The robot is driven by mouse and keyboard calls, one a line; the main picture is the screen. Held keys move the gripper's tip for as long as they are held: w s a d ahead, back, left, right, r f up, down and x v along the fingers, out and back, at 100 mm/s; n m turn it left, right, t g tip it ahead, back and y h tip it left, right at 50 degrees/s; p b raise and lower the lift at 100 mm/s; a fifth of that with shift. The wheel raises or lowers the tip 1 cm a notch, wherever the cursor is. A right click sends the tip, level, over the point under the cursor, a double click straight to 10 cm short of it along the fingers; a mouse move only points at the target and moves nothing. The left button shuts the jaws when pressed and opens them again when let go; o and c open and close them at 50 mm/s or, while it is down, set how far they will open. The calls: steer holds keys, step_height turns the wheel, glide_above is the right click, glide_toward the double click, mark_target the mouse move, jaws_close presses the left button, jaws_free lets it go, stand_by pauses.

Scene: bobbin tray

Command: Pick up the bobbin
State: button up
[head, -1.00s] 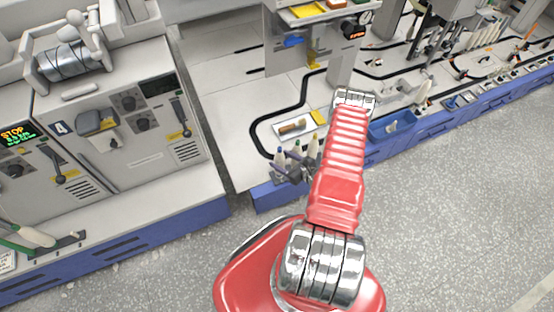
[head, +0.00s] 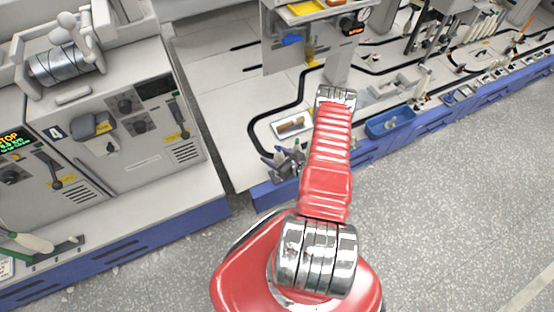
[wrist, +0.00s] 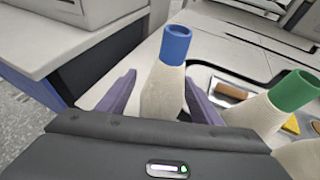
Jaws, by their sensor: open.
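In the wrist view a pale cone-shaped bobbin with a blue top (wrist: 164,88) stands between the two purple fingers of my gripper (wrist: 158,92). The fingers are spread on either side of it, and its lower part is hidden by the gripper body. A second bobbin with a green top (wrist: 262,112) stands just to the right, outside the fingers. Part of a third pale bobbin shows at the lower right edge. In the head view my gripper (head: 284,158) is at the near left corner of the bench, and the bobbins are mostly hidden there.
A small tray (head: 279,134) with a brown piece lies behind the gripper; the brown piece also shows in the wrist view (wrist: 230,90). A blue bin (head: 376,127) stands right of my arm. A grey machine (head: 130,140) stands at left, across a gap.

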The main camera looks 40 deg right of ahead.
steer(key=shift+d, duration=0.1)
steer(key=shift+c, duration=0.4)
steer(key=c, duration=1.1)
steer(key=shift+c, duration=0.2)
steer(key=shift+r, duration=0.1)
step_height(320, 180, up, 18)
stand_by(0.4)
stand_by(0.5)
